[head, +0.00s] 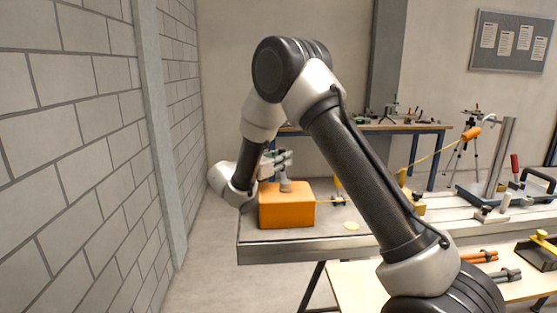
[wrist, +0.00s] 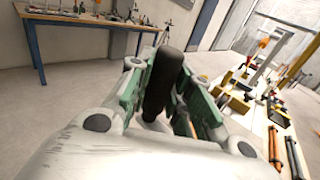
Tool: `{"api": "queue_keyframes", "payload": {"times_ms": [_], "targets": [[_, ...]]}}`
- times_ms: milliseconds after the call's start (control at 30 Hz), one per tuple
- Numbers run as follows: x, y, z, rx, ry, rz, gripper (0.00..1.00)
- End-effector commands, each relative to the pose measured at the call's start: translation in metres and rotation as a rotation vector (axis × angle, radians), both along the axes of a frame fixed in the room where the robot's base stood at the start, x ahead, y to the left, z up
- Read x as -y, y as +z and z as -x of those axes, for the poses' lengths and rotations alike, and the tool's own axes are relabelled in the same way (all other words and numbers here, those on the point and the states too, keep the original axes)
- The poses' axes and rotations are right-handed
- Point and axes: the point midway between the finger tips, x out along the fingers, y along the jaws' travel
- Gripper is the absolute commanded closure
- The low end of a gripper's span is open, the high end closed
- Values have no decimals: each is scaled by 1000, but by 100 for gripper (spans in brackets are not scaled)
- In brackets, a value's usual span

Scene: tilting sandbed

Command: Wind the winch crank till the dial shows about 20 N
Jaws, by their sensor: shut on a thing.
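The orange winch box (head: 287,211) sits at the left end of the grey bench (head: 290,250), with a grey hub (head: 285,184) on top. My gripper (head: 284,160) is just above the box, partly hidden by its own wrist. In the wrist view a black crank handle (wrist: 163,80) stands between the green-padded fingers of my gripper (wrist: 160,100), which is shut on it. The crank arm is mostly hidden. A yellow cord (head: 436,156) shows behind my arm, rising to an orange cylinder (head: 471,133) at a grey post (head: 500,155). I cannot make out a dial reading.
A grey block wall (head: 80,130) is close on the left. A blue-legged workbench (head: 440,150) with small tools stands behind. A wooden table (head: 350,285) is in front, with orange rods (head: 480,257) and a dark tray (head: 535,252) at right.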

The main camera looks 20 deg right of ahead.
Motion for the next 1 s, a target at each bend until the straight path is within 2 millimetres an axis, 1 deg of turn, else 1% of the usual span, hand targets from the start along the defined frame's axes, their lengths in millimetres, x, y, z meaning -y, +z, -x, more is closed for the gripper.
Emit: {"api": "queue_keyframes", "payload": {"times_ms": [100, 200, 300, 533, 567, 600, 667, 700, 1000], "targets": [[13, 0, 2, 3, -137, -1, 100], [25, 1, 9, 1, -210, 1, 100], [30, 1, 12, 0, -206, 0, 100], [30, 0, 12, 0, -206, 0, 100], [30, 0, 12, 0, -206, 0, 77], [30, 0, 12, 1, -206, 1, 70], [30, 0, 12, 1, -205, 1, 59], [30, 0, 12, 0, -205, 0, 57], [28, 0, 12, 0, -202, 0, 57]]}}
